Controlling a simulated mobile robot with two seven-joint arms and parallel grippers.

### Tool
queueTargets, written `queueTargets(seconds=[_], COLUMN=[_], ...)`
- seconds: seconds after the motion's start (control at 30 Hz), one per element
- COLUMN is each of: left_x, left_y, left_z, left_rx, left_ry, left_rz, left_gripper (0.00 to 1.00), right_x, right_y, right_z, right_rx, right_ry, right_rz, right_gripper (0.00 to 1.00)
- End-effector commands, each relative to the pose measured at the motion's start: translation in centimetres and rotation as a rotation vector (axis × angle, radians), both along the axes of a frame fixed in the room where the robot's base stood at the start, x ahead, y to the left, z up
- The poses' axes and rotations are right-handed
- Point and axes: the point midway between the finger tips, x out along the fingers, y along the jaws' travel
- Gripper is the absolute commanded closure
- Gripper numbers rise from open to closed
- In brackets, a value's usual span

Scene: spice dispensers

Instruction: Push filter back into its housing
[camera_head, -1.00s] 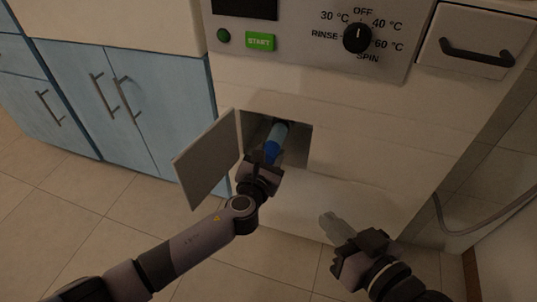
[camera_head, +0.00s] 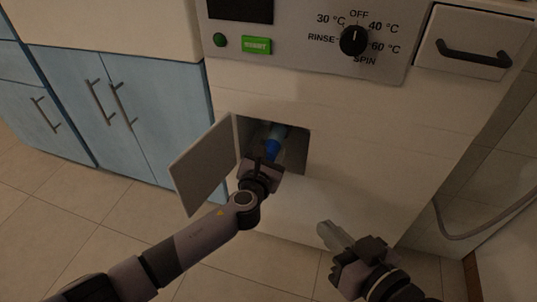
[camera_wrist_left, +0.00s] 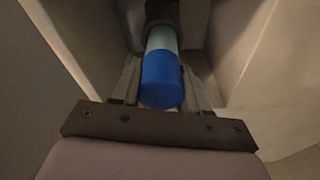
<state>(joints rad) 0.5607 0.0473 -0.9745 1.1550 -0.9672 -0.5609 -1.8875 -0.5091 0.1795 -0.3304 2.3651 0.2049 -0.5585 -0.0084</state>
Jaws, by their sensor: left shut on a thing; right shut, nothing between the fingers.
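The filter (camera_head: 273,146) has a blue end cap and a pale blue body. It sits inside the open square recess (camera_head: 299,150) low on the white washing machine, its inner end in a dark round opening. In the left wrist view the blue cap (camera_wrist_left: 162,80) lies between the two fingers of my left gripper (camera_wrist_left: 161,90). My left gripper (camera_head: 268,160) is at the mouth of the recess, shut on the filter. My right gripper (camera_head: 330,232) is shut and empty, in front of the machine to the lower right.
The recess's flap door (camera_head: 203,168) stands open to the left, close beside my left gripper. Blue cabinets (camera_head: 110,110) stand at the left. The dial (camera_head: 353,41), start button (camera_head: 256,45) and drawer (camera_head: 470,45) are above. The tiled floor is clear.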

Motion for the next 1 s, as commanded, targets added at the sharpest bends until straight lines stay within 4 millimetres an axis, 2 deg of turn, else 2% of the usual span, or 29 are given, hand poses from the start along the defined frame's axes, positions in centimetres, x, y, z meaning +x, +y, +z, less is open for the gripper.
queueTargets(seconds=[1.0], left_x=[2.5], left_y=[-0.8], left_z=[0.0], left_rx=[0.001], left_ry=[-0.001], left_rz=[0.001], left_gripper=[0.91], right_x=[0.0], right_y=[0.0], right_z=[-1.4], right_rx=[0.000], right_ry=[0.000], right_rz=[0.000], right_gripper=[1.00])
